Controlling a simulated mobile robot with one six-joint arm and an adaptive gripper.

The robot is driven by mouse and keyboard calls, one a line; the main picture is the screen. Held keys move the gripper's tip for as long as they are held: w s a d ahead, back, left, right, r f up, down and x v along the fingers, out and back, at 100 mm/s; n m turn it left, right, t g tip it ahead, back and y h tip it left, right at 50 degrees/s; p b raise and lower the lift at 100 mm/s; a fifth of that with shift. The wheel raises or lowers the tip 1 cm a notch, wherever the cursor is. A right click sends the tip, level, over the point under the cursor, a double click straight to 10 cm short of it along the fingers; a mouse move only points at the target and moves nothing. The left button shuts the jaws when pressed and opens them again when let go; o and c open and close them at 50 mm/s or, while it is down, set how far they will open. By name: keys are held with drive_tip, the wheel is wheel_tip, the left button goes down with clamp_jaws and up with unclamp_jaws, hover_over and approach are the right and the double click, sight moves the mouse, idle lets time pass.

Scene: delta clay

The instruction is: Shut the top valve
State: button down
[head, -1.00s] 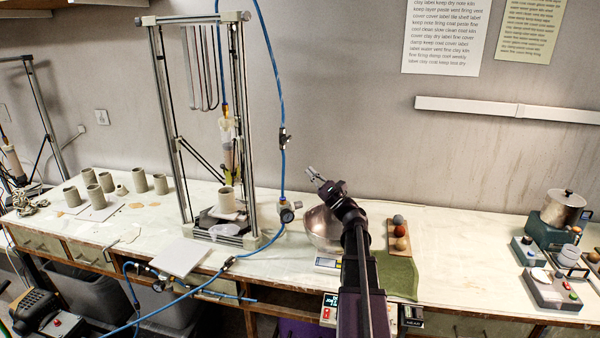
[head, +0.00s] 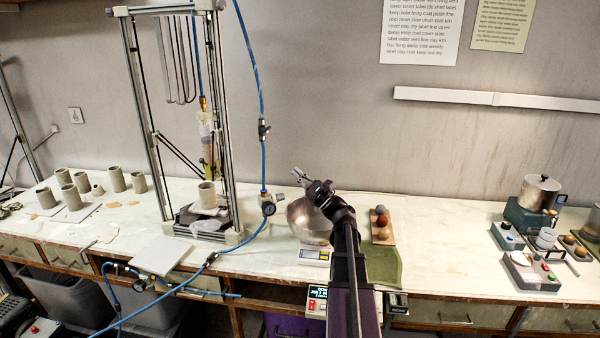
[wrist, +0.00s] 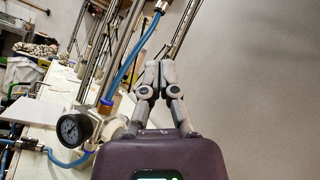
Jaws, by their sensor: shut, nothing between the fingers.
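The top valve (head: 263,130) is a small dark fitting on the blue hose that hangs beside the printer frame. Its handle is too small for me to tell its setting. My gripper (head: 297,173) is shut and empty, to the right of and below the valve in the head view, apart from the hose. In the wrist view my gripper (wrist: 159,64) has its fingers together, with the blue hose (wrist: 127,78) passing to their left. I cannot make out the valve clearly there.
A pressure gauge (head: 268,208) sits low on the hose and shows in the wrist view (wrist: 72,128). The metal printer frame (head: 139,120) stands left of the hose. A metal bowl (head: 305,222) is below my gripper.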

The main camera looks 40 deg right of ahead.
drive_tip(key=w+a+f+n+g, duration=0.1)
drive_tip(key=a+f+n+g, duration=0.35)
drive_tip(key=a, duration=0.45)
drive_tip(key=a+f+n+g+y, duration=0.1)
drive_tip(key=a+f+n+g, duration=0.4)
drive_tip(key=a, duration=0.4)
drive_tip(key=w+a+f+n+g, duration=0.1)
drive_tip(key=a+f+n+g, duration=0.2)
drive_tip(key=a+f+g, duration=0.45)
drive_tip(key=s+a+f+n+g+h, duration=0.5)
drive_tip(key=s+a+f+n+h, duration=0.6)
drive_tip(key=s+f+n, duration=0.1)
drive_tip(key=shift+s+g+h, duration=0.3)
drive_tip(key=shift+s, duration=0.5)
drive_tip(key=shift+f, duration=0.1)
